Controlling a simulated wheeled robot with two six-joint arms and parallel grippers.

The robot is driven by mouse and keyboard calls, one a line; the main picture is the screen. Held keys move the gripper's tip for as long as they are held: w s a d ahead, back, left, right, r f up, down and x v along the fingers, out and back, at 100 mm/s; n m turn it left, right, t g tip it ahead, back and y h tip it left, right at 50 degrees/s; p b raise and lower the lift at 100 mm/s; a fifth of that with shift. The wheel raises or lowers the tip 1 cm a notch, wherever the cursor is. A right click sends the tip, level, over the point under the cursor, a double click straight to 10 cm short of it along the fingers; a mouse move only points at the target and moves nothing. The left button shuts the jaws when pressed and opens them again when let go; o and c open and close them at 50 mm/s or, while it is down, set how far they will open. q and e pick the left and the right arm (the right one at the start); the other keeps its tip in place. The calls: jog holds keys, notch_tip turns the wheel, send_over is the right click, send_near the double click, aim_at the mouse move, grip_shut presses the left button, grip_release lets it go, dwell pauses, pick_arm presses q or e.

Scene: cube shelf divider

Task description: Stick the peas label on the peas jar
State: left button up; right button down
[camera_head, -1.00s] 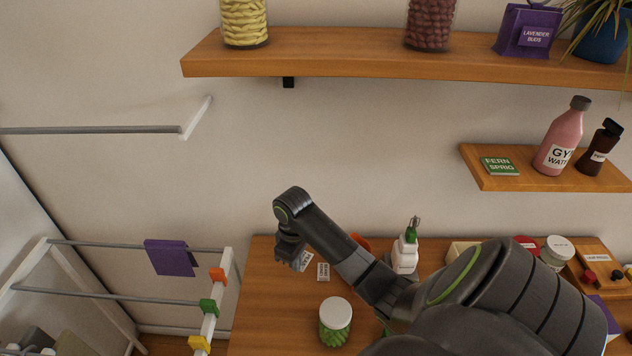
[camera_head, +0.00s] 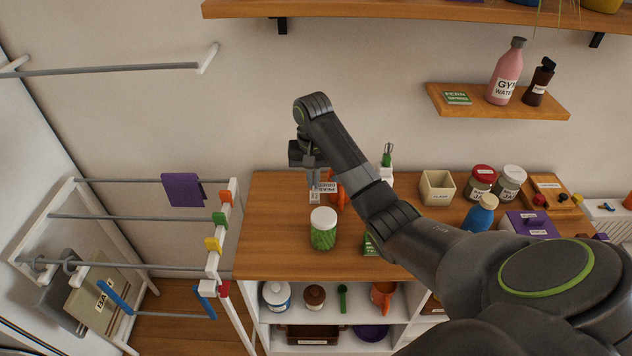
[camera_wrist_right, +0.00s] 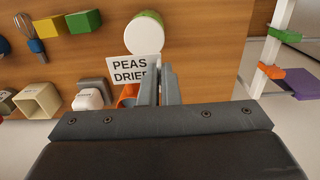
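The peas jar (camera_head: 323,232) is clear with green peas and a white lid, upright near the table's left part. Its lid also shows in the right wrist view (camera_wrist_right: 145,33). My right gripper (camera_head: 314,190) is beyond the jar, above the table, fingers pointing down. In the right wrist view its fingers (camera_wrist_right: 163,80) are close together on the edge of the white peas label (camera_wrist_right: 130,68), which reads PEAS DRIED. The label overlaps the jar lid's edge in that view without clear contact. Part of the label is hidden by the fingers. My left gripper is out of view.
An orange object (camera_head: 338,192) and a white bottle (camera_head: 386,172) stand beside my right arm. A cream bin (camera_head: 437,188), lidded jars (camera_head: 481,182) and a blue-topped bottle (camera_head: 481,213) stand farther right. A drying rack (camera_head: 225,240) is left of the table (camera_head: 275,260).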

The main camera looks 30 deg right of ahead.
aim_at(314, 216)
jog(key=shift+w+f, duration=0.1)
jog(key=shift+w, duration=0.05)
jog(key=shift+s+a+f, duration=0.1)
jog(key=shift+s+f, duration=0.2)
jog(key=shift+f, duration=0.4)
notch_tip(314, 216, down, 4)
jog(key=shift+w+r+b, duration=0.15)
jog(key=shift+r+b, duration=0.05)
jog(key=shift+b, duration=0.45)
jog(key=shift+f+b, duration=0.35)
jog(key=shift+f, duration=1.05)
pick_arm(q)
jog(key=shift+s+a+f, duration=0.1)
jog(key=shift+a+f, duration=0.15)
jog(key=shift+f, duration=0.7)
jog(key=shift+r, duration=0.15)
pick_arm(e)
jog(key=shift+r+p, duration=0.1)
jog(key=shift+p, duration=0.5)
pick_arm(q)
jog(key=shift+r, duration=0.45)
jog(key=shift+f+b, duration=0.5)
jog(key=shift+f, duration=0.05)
pick_arm(e)
jog(key=shift+f, duration=1.55)
